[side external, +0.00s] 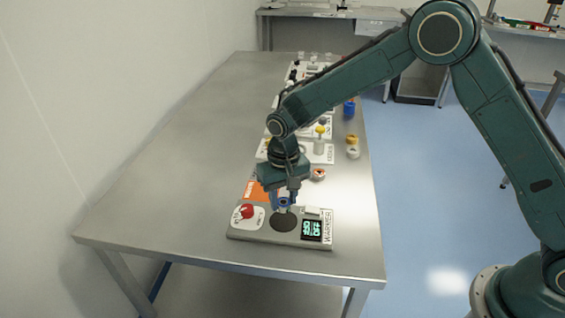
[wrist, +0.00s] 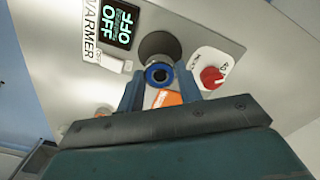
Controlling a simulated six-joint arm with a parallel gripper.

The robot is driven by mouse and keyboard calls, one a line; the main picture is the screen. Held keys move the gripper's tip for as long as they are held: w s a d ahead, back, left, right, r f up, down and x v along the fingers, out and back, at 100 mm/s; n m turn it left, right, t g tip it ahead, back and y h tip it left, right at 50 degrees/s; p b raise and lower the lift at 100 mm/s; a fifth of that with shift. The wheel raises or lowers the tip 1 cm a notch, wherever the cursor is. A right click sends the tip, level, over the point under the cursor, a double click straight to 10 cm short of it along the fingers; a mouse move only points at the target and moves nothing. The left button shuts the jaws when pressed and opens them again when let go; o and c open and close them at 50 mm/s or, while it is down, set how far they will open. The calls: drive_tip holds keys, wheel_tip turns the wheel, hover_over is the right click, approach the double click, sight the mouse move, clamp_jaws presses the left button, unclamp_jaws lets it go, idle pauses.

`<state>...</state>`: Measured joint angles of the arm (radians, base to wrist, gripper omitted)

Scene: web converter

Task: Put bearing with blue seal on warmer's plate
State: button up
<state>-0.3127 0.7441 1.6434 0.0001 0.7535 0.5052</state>
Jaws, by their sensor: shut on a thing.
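My gripper (side external: 284,200) is shut on the bearing with blue seal (side external: 284,203), just above the warmer's dark round plate (side external: 283,223). In the wrist view the bearing (wrist: 158,74) shows its blue ring between the two fingers (wrist: 159,88), and it overlaps the near part of the plate (wrist: 160,45). I cannot tell whether the bearing touches the plate. The warmer (side external: 262,236) is a flat grey box near the table's front end. Its display (wrist: 116,25) reads OFF in green. A red knob (wrist: 211,77) on a white pad sits on the other side of the plate.
A bearing with a red seal (side external: 318,174) lies behind the warmer. Yellow (side external: 352,139) and pale (side external: 353,153) rings lie near the table's right edge, with a blue cup (side external: 349,108) farther back. The left part of the steel table (side external: 170,150) is clear.

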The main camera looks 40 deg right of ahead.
sight(284, 202)
drive_tip(key=shift+f, duration=2.1)
drive_tip(key=shift+f, duration=0.15)
drive_tip(key=o, duration=1)
drive_tip(key=shift+c, duration=0.2)
wheel_tip(284, 202, up, 11)
drive_tip(key=shift+r, duration=0.7)
